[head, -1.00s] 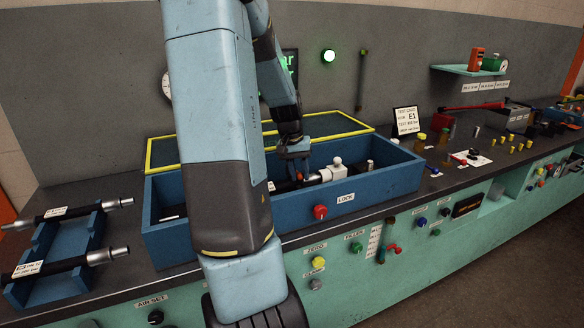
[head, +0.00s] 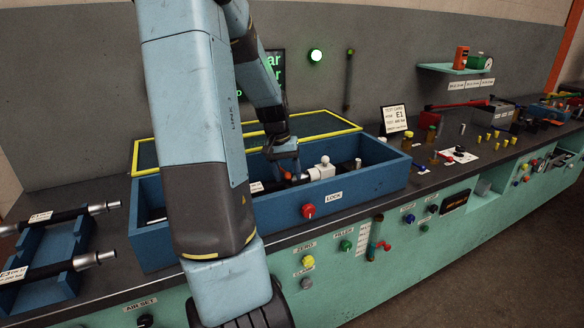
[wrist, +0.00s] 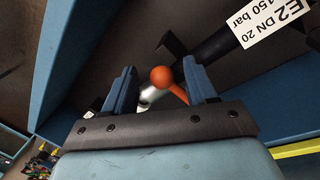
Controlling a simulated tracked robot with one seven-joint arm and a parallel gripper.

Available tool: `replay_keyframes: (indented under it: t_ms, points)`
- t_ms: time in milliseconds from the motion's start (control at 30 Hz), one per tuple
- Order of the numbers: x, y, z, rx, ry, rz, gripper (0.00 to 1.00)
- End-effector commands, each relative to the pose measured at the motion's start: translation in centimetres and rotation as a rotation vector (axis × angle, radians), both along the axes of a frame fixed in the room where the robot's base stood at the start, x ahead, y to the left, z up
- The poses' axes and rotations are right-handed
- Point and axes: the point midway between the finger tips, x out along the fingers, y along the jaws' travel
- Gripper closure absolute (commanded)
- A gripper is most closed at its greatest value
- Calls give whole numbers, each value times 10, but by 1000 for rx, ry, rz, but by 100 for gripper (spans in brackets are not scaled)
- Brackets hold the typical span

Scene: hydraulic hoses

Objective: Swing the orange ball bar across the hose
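The orange ball bar (wrist: 161,77) shows in the wrist view as a round orange ball with a thin orange bar running down to the right. The ball appears between the spread fingers of my gripper (wrist: 160,70), with gaps on both sides. Their distance in depth is unclear. The black hose (wrist: 204,48) with a white E2 DN 20 tag lies beyond the fingers. In the head view my gripper (head: 284,165) reaches down into the blue box (head: 370,188), and only a little orange (head: 287,177) shows beside it. My arm hides part of the box.
A white fitting (head: 322,170) stands in the box right of my gripper. A red knob (head: 308,211) is on the box front. A yellow-edged mesh guard (head: 300,129) stands behind. Two more hoses lie on a blue rack (head: 60,257) at left.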

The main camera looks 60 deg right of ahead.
Motion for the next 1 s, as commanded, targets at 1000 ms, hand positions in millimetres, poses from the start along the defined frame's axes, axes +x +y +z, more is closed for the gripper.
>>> replay_keyframes:
  t_ms: [1000]
  points:
    - [7,5,77,0,0,10,44]
